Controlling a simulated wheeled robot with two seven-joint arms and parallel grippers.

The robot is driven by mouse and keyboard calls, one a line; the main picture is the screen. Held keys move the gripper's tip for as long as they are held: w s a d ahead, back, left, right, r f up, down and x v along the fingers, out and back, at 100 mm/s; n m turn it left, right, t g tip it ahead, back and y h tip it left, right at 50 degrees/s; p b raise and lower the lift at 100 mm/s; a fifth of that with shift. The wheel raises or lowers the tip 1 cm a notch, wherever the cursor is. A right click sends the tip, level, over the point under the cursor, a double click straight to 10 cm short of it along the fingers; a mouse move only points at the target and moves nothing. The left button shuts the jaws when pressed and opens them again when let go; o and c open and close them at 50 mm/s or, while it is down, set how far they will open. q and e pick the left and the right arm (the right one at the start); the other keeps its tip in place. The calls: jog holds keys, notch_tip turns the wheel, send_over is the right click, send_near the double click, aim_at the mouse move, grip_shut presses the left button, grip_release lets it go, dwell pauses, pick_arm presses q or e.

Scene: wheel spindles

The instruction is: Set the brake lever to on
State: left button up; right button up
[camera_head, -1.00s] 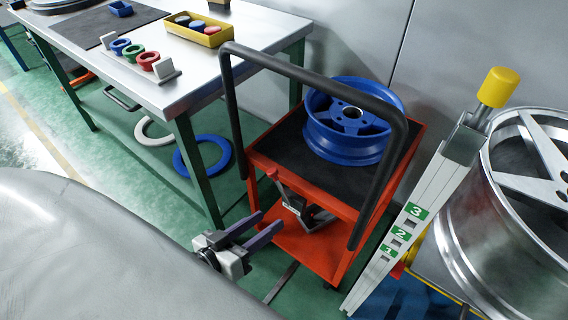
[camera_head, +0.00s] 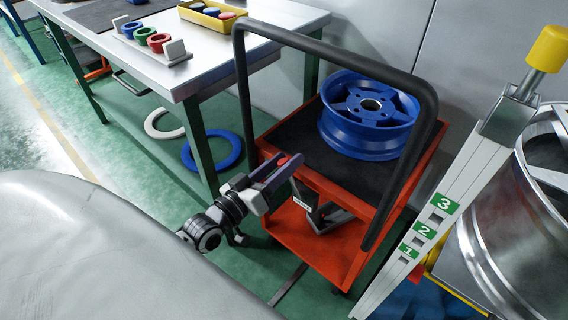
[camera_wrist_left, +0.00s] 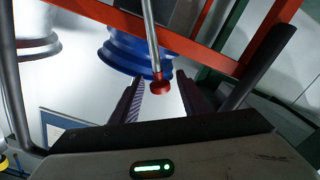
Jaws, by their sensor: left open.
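The brake lever has a red knob (camera_head: 283,161) at the side of the red cart (camera_head: 318,252), below its black top. In the left wrist view the red knob (camera_wrist_left: 157,88) sits on a thin metal rod (camera_wrist_left: 150,38). My left gripper (camera_head: 281,166) is open at the lever. In the wrist view the knob lies between the tips of its two fingers (camera_wrist_left: 158,92), with a visible gap on both sides. The fingers hide most of the rod in the head view. My right gripper is not in view.
A blue wheel (camera_head: 368,115) lies on the cart's top. The cart's black handle (camera_head: 243,90) arches above my left gripper. A dark bracket (camera_head: 325,217) is mounted under the top. A numbered post (camera_head: 433,215) and silver wheel (camera_head: 505,225) stand right; a workbench (camera_head: 205,65) stands left.

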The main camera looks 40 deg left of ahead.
pick_arm(q)
jog(key=shift+w, duration=0.15)
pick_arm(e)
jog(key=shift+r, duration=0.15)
pick_arm(q)
grip_shut()
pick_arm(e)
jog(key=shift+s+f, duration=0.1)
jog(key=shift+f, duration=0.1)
pick_arm(q)
jog(key=shift+d+r, duration=0.1)
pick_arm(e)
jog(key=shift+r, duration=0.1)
